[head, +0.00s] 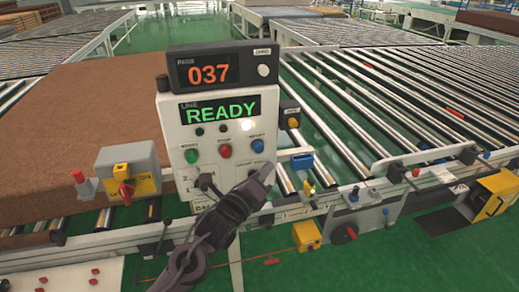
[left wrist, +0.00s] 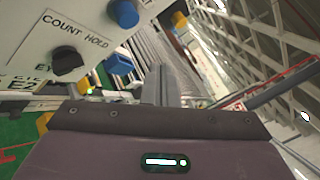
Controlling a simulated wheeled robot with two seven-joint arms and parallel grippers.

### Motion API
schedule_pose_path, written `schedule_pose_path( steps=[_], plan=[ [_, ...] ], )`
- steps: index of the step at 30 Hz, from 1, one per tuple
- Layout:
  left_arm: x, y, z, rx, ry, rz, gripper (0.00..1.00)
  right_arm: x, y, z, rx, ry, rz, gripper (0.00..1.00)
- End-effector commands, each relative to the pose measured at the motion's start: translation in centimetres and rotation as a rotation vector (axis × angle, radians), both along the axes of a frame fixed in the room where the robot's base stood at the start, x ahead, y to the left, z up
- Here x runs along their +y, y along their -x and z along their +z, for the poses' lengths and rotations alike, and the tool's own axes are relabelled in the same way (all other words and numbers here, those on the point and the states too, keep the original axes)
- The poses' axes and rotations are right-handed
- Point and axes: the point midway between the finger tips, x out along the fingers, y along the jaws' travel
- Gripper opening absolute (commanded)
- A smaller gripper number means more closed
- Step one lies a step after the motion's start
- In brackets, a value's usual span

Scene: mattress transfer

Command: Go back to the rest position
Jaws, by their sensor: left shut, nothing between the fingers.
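My left gripper (head: 262,173) is in front of the lower right part of the white control panel (head: 172,140). It is shut and empty. In the left wrist view its fingers (left wrist: 160,84) are together, beside the panel face with its "COUNT HOLD" label (left wrist: 76,38) and black knob (left wrist: 68,60). I cannot tell whether the gripper touches the panel. The panel's display (head: 220,109) reads "READY" in green, and the counter box (head: 252,58) above reads "037". Green (head: 191,156), red (head: 225,151) and blue (head: 257,145) buttons show on the panel. My right gripper is not in view.
A brown mattress (head: 80,110) lies on the conveyor left of the panel. An empty roller conveyor (head: 400,90) runs at the right. A grey switch box (head: 128,172) and a yellow box (head: 307,235) sit along the front rail. Green floor (head: 370,270) is clear at the front right.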

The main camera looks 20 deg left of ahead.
Motion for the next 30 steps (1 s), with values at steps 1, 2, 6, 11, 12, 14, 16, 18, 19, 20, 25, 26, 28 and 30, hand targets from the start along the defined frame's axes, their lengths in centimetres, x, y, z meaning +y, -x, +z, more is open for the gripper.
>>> schedule_pose_path(
  steps=[1, 2, 6, 11, 12, 14, 16, 18, 19, 20, 25, 26, 28, 30],
  plan=[
    [0.0, 0.0, 0.0, 0.000, 0.000, 0.000, 0.00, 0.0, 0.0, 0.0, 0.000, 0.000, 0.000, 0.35],
    [0.0, 0.0, 0.0, 0.000, 0.000, 0.000, 0.00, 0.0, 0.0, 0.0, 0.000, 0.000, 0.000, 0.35],
    [0.0, 0.0, 0.0, 0.000, 0.000, 0.000, 0.00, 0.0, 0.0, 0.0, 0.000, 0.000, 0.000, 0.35],
    [0.0, 0.0, 0.0, 0.000, 0.000, 0.000, 0.00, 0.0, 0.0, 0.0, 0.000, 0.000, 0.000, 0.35],
    [0.0, 0.0, 0.0, 0.000, 0.000, 0.000, 0.00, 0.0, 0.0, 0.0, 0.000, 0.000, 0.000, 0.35],
    [0.0, 0.0, 0.0, 0.000, 0.000, 0.000, 0.00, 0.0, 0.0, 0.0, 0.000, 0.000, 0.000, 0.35],
    [0.0, 0.0, 0.0, 0.000, 0.001, 0.000, 0.00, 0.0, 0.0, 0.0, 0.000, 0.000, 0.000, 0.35],
    [0.0, 0.0, -0.1, 0.002, 0.002, 0.000, 0.00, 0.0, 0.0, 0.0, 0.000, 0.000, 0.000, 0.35],
    [0.0, -0.1, -0.3, 0.006, 0.006, 0.000, 0.00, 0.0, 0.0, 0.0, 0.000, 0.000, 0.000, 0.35],
    [0.1, -0.1, -0.7, 0.015, 0.012, 0.002, 0.00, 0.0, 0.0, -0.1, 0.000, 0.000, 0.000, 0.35],
    [1.0, -0.9, -7.8, 0.158, 0.147, 0.028, 0.00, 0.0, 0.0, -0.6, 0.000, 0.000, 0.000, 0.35],
    [1.3, -1.0, -9.8, 0.200, 0.188, 0.038, 0.00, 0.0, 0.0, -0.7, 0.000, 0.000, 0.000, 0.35],
    [2.0, -0.8, -15.0, 0.303, 0.295, 0.070, 0.00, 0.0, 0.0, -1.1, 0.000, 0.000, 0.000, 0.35],
    [2.7, -0.2, -20.5, 0.408, 0.407, 0.114, 0.00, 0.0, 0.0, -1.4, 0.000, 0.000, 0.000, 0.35]
  ],
)
